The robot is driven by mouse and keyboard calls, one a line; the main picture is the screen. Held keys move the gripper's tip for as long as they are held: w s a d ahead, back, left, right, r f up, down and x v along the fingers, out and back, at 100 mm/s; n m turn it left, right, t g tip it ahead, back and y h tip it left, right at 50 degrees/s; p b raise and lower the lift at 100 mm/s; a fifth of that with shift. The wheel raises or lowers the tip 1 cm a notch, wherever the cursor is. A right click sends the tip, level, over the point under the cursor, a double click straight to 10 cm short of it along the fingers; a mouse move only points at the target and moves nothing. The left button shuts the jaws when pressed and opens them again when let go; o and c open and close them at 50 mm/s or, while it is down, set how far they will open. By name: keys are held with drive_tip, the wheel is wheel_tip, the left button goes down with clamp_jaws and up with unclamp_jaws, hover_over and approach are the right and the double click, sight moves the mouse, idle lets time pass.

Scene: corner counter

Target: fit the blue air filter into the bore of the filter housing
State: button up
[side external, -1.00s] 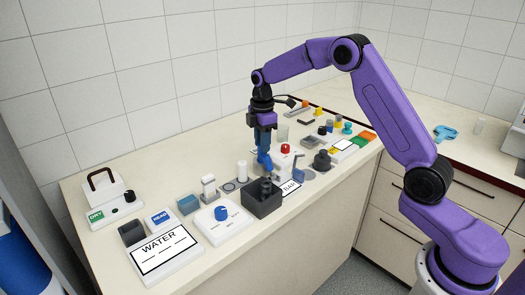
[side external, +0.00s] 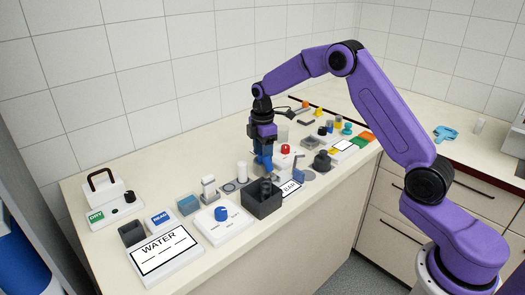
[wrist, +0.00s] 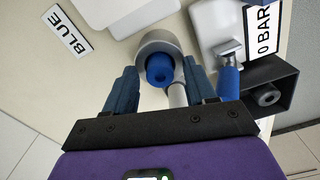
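The blue air filter (wrist: 159,70) shows in the wrist view as a short blue cylinder with a hole in its end. It is at the opening of a round grey part (wrist: 153,42), which looks like the filter housing; how deep it sits I cannot tell. My gripper (wrist: 160,84) is open, with one blue finger on each side of the filter and a visible gap to each. In the side view my gripper (side external: 264,160) points down over the counter, its blue fingers low and hard to separate from the filter. The housing is mostly hidden there.
A dark open box (side external: 262,199) stands close in front of my gripper. A blue-handled lever (wrist: 228,82) is just right of my fingers in the wrist view. A white cylinder (side external: 242,171) stands to the left. Several small items crowd the counter to the right.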

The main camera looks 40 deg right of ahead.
drive_tip(key=shift+r, duration=0.1)
wheel_tip(320, 180, up, 12)
drive_tip(key=s+a+r, duration=0.1)
drive_tip(key=s+a, duration=0.7)
drive_tip(key=s+a+m, duration=0.1)
drive_tip(key=s+a, duration=0.3)
drive_tip(key=s, duration=0.9)
drive_tip(key=s+d+f, duration=0.2)
drive_tip(key=s, duration=0.8)
drive_tip(key=s+d+f+m, duration=0.1)
drive_tip(key=s+d+f, duration=0.1)
drive_tip(key=s, duration=0.9)
drive_tip(key=shift+d, duration=0.6)
